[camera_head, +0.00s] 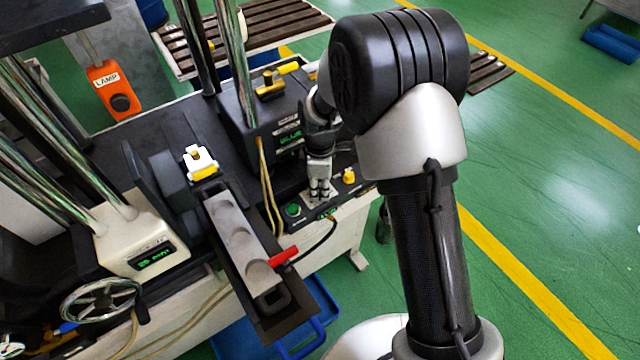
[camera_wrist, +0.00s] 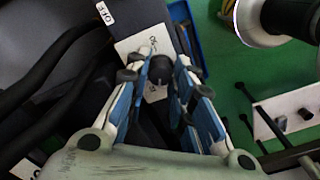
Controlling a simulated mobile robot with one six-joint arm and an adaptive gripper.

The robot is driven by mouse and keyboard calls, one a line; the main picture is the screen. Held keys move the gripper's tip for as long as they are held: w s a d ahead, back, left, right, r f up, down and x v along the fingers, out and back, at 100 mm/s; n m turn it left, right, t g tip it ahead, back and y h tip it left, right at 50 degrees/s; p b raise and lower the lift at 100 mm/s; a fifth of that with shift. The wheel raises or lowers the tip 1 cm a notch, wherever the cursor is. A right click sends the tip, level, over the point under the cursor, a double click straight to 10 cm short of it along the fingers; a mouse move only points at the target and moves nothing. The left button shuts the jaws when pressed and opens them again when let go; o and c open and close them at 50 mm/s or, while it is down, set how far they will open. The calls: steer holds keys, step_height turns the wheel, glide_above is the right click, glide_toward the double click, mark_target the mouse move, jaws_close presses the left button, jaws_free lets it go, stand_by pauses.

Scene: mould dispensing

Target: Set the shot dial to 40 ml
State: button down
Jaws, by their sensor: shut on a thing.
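The shot dial shows in the wrist view as a round black knob (camera_wrist: 161,70) on a pale label plate (camera_wrist: 131,46). The plate's print is too small to read. My gripper (camera_wrist: 156,74) has its blue-lined fingers on either side of the knob, shut on it. In the head view my gripper (camera_head: 320,190) points down at the control panel (camera_head: 312,212), between a green button (camera_head: 293,209) and a yellow knob (camera_head: 349,175). The dial is hidden there behind my fingers.
A black dispenser box (camera_head: 262,118) stands behind the panel, with cables hanging beside it. A grey mould (camera_head: 240,243) with a red handle (camera_head: 284,256) lies left of the panel. A handwheel (camera_head: 100,302) and an orange lamp box (camera_head: 110,90) are further left.

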steer(key=m+p, duration=0.1)
steer(key=m, duration=0.4)
steer(key=shift+m, duration=0.3)
steer(key=m+p, duration=0.1)
steer(key=m, duration=0.9)
steer(key=shift+m, duration=0.4)
steer(key=m+p, duration=0.1)
steer(key=m, duration=0.4)
steer(key=shift+m, duration=0.4)
steer(key=c, duration=1.3)
jaws_free()
steer(key=shift+c, duration=0.2)
